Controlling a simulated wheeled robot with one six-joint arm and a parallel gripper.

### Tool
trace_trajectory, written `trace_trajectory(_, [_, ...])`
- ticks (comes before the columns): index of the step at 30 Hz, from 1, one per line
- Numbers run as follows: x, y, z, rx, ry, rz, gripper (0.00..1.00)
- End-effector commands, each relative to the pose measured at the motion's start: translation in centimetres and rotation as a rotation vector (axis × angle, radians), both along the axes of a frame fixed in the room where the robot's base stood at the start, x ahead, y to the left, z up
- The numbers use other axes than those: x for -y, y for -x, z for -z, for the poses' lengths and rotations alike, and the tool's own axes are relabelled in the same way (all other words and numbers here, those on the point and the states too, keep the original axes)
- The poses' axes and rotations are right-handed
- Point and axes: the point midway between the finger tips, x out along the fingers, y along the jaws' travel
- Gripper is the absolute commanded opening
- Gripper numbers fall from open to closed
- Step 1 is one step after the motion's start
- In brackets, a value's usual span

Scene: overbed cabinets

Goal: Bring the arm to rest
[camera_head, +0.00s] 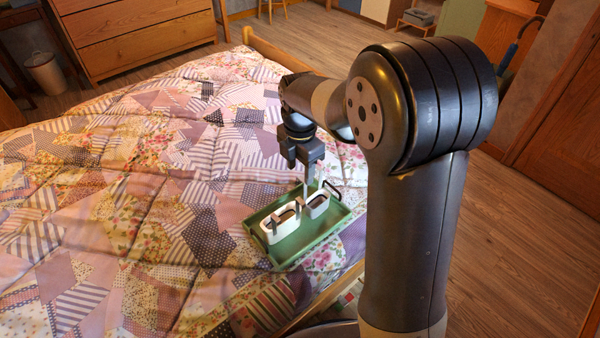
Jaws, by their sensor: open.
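My arm stands in the right half of the head view and bends over the bed. My gripper (301,160) points down, open, above the far edge of a green tray (300,250) on the bed. Nothing shows between its fingers. Two white containers with dark handles sit in the tray, a larger one (279,226) and a smaller one (317,206). The gripper appears close to the smaller one; whether they touch, I cannot tell.
The bed's patchwork quilt (130,190) is otherwise clear. A wooden dresser (135,35) stands at the back left, with a bin (44,73) beside it. A wooden door (560,120) is at the right. Bare wooden floor (490,250) lies right of my arm.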

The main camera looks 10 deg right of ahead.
Motion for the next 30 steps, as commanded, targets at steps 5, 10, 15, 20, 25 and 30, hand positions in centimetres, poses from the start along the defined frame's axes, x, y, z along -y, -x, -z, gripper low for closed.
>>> trace_trajectory(5, [0.0,0.0,0.0,0.000,0.000,0.000,0.49])
trace_trajectory(10, [0.0,0.0,0.2,-0.001,0.001,0.000,0.49])
trace_trajectory(15, [0.0,0.0,1.9,-0.003,0.001,0.000,0.49])
trace_trajectory(20, [0.0,0.1,4.9,-0.004,0.001,0.000,0.49])
trace_trajectory(25, [0.0,0.1,8.4,-0.004,0.001,0.000,0.49])
trace_trajectory(30, [0.0,0.1,11.7,-0.005,0.001,0.000,0.49])
